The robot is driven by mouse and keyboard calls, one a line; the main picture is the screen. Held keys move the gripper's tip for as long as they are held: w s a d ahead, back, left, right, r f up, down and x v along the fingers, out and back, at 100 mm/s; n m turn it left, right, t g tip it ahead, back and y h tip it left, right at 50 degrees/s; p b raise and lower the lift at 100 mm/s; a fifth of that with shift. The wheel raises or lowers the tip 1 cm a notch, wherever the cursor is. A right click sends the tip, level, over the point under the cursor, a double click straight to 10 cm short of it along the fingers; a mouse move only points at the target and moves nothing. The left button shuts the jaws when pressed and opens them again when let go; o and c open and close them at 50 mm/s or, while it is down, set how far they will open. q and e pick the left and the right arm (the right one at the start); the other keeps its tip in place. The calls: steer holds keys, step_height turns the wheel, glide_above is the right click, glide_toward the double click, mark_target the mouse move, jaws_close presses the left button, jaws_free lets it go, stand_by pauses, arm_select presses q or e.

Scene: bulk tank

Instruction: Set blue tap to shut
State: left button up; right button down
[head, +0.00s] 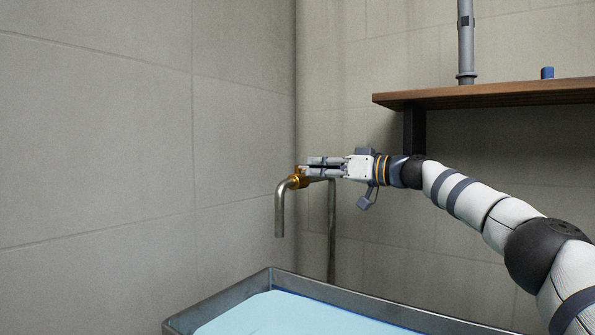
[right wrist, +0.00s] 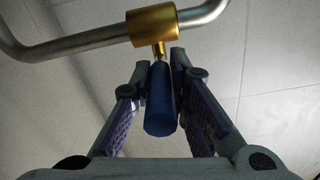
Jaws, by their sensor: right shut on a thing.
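The tap has a brass body (head: 297,180) on a grey metal pipe (head: 331,230), with a spout (head: 279,212) pointing down over the tank (head: 268,281). In the right wrist view its brass body (right wrist: 154,24) sits on the pipe at the top. The blue tap handle (right wrist: 161,100) extends from the brass body between the two fingers of my right gripper (right wrist: 163,62). The right gripper also shows in the head view (head: 318,168), reaching in from the right, shut on the handle. There the fingers hide the handle. My left gripper is not in view.
The metal-rimmed tank below holds light blue liquid (head: 285,315). A wooden shelf (head: 480,93) on the right wall carries a small blue object (head: 547,73) and a grey vertical pipe (head: 466,45). The left wall is bare.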

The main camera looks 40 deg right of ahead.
steer(key=shift+d+r, duration=0.1)
steer(key=shift+r, duration=0.1)
stand_by(0.3)
steer(key=c, duration=1.7)
jaws_free()
steer(key=shift+o, duration=0.8)
steer(key=shift+w+f, duration=0.1)
steer(key=v, duration=1.2)
